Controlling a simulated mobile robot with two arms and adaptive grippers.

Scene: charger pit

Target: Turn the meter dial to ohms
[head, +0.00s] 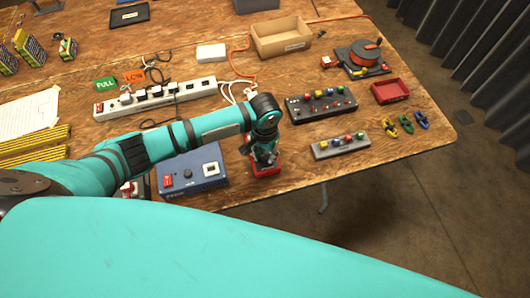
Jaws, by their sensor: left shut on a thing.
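A small red-cased device (266,171), which looks like the meter, lies near the front edge of the wooden table (235,197). My left gripper (263,156) points down onto it from above and is shut on what seems to be its dial. The gripper covers most of the device's face, so the dial, its markings and its setting are hidden. Only the red edges of the case show around the fingers. My right gripper is not in view.
A blue box (190,176) with a red switch stands just left of the meter. A black panel (322,105) and a grey block (341,146) with coloured knobs lie to the right. A white power strip (154,99) lies behind my arm. Bare table lies between the meter and the grey block.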

